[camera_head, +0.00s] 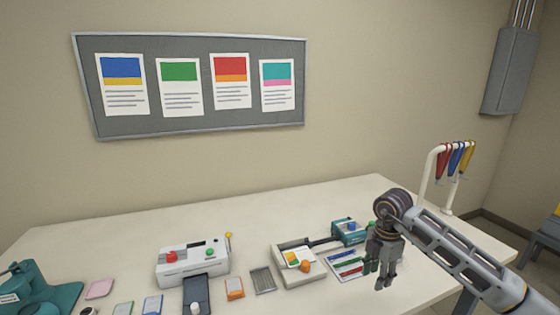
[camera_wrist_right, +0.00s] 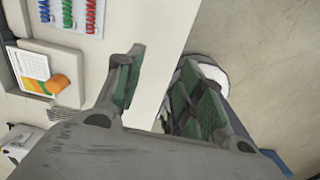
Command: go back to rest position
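My right gripper (camera_head: 377,275) hangs from the arm that comes in from the right, its fingers pointing down over the right part of the table. In the right wrist view, the two green-padded fingers of this gripper (camera_wrist_right: 165,78) stand apart with nothing between them. The table edge and the floor show through the gap. My left gripper is in neither view.
The white table (camera_head: 120,238) holds a laminator (camera_head: 190,268), a trimmer with an orange knob (camera_head: 310,276), a tray of coloured coils (camera_head: 343,265), a teal box (camera_head: 344,237) and a teal machine (camera_head: 50,295). A white rack (camera_head: 427,170) holds coloured lanyards.

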